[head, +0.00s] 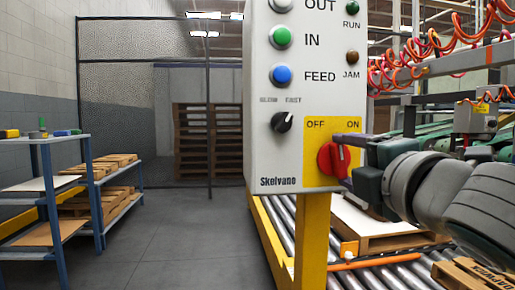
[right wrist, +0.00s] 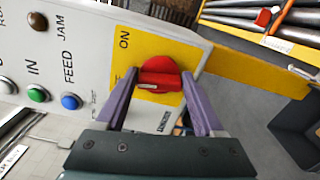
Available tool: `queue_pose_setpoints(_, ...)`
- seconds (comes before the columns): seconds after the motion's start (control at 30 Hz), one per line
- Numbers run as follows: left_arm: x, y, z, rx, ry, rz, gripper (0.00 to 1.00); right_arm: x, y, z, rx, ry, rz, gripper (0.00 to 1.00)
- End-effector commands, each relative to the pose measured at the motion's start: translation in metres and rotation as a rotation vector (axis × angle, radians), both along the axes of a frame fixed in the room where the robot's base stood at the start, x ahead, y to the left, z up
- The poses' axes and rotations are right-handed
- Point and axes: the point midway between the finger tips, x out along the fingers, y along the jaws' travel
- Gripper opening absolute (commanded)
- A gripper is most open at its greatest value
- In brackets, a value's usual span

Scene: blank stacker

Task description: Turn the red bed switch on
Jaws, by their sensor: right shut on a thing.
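The red bed switch (head: 327,161) is a round knob with a raised bar on a yellow plate, below the OFF and ON labels, low on the white control panel. In the right wrist view the switch (right wrist: 163,72) sits between the purple fingers of my right gripper (right wrist: 160,88). The gripper is shut on its bar. In the head view the right gripper (head: 343,160) reaches the knob from the right. The white mark on the bar points roughly up the panel; its exact angle is hard to tell. My left gripper is not in view.
The panel (head: 262,100) also carries green and blue buttons and a black SLOW/FAST knob (head: 282,122). A yellow post (head: 312,240) holds it up beside a roller conveyor (head: 350,278). A blue shelf rack (head: 48,185) stands at left; the grey floor between is clear.

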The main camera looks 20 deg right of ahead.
Motion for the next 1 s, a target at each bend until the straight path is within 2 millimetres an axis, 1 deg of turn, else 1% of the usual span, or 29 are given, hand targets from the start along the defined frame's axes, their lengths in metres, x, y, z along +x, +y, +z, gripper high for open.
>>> queue_pose_setpoints(0.03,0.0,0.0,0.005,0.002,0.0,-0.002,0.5,0.0,0.0,0.001,0.048,-0.008,-0.002,0.14)
queue_pose_setpoints(0.6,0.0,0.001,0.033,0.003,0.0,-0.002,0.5,0.0,0.0,-0.002,0.573,-0.135,-0.004,0.14)
queue_pose_setpoints(0.8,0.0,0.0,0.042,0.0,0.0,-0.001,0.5,0.0,0.001,-0.003,0.733,-0.173,-0.003,0.14)
queue_pose_setpoints(1.0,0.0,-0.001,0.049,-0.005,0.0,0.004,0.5,0.0,0.001,-0.004,0.853,-0.203,-0.003,0.14)
